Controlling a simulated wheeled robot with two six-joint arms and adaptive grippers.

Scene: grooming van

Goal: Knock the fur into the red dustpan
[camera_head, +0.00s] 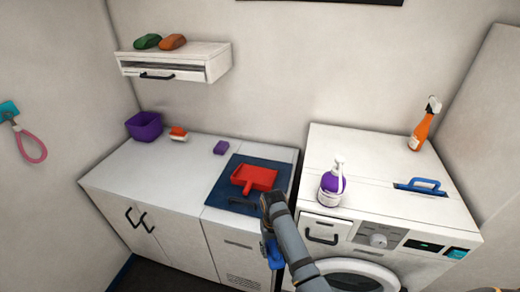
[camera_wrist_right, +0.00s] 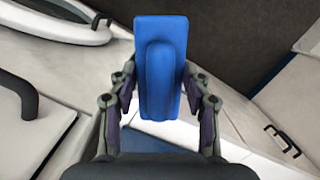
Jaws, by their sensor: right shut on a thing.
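The red dustpan (camera_head: 254,178) lies on a dark blue mat (camera_head: 222,190) on the counter, its handle toward the front. My right gripper (camera_head: 267,240) hangs in front of the counter edge, right of and below the dustpan in the head view. It is shut on a blue tool (camera_head: 275,258) with a raised ridge. The right wrist view shows the blue tool (camera_wrist_right: 160,70) between both fingers (camera_wrist_right: 160,100). I cannot make out any fur on the tool or in the dustpan. My left gripper is not in view.
A purple pump bottle (camera_head: 332,186), an orange spray bottle (camera_head: 424,125) and a blue handle (camera_head: 421,187) are on the washer top. A purple bin (camera_head: 145,126), a red-and-white brush (camera_head: 179,134) and a purple block (camera_head: 221,147) are on the counter. The left counter front is clear.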

